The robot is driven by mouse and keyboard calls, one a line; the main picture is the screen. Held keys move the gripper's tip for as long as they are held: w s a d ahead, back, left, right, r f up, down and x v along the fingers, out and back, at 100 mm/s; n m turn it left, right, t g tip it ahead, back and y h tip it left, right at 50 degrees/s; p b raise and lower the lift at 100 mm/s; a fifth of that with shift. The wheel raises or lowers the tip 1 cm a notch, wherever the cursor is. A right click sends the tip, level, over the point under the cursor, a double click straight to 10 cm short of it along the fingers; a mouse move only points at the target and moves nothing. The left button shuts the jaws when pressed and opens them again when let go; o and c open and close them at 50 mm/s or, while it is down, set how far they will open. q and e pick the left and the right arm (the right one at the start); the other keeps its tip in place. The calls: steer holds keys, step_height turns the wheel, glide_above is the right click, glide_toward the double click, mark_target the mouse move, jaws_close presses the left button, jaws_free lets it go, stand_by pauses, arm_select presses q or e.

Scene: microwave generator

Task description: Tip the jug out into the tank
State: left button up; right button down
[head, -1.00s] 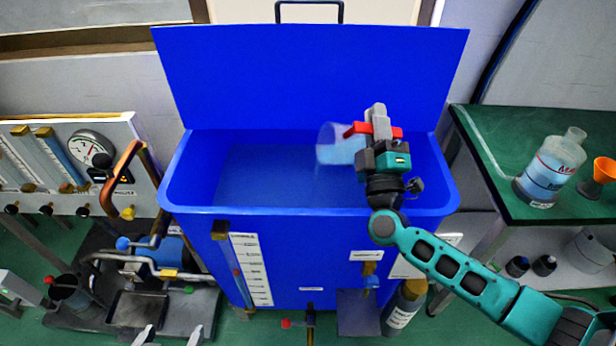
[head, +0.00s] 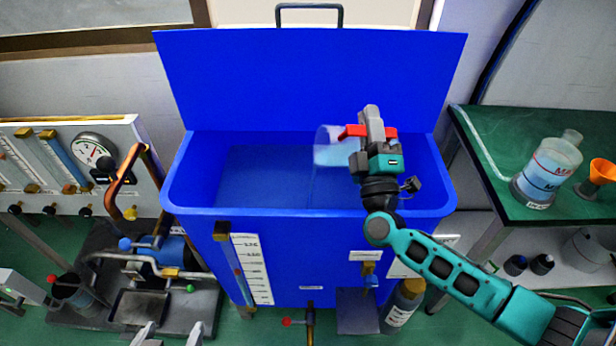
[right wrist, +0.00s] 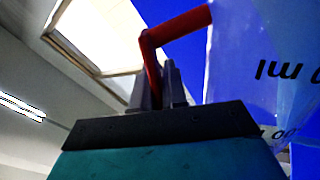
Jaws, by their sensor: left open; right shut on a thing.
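The jug (head: 331,150) is clear with a red handle (head: 355,131). It is tilted on its side above the open blue tank (head: 310,213), mouth toward the left. Pale liquid lies in its lower part and a thin stream falls from its mouth into the tank. My right gripper (head: 372,122) is shut on the handle. In the right wrist view the handle (right wrist: 153,60) sits between the fingers (right wrist: 160,92), and the jug's clear wall with "ml" lettering (right wrist: 268,85) is at the right. My left gripper (head: 170,336) is open and empty at the bottom edge, low in front of the tank.
The tank's blue lid (head: 310,80) stands raised behind it. A green-topped bench (head: 500,185) at the right holds a bottle of bluish liquid (head: 545,172) and an orange funnel (head: 602,172). A gauge panel (head: 60,165) and a pump with pipes (head: 165,265) are at the left.

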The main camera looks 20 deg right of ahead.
steer(key=shift+a+r+n, duration=0.25)
steer(key=shift+a+n, duration=0.05)
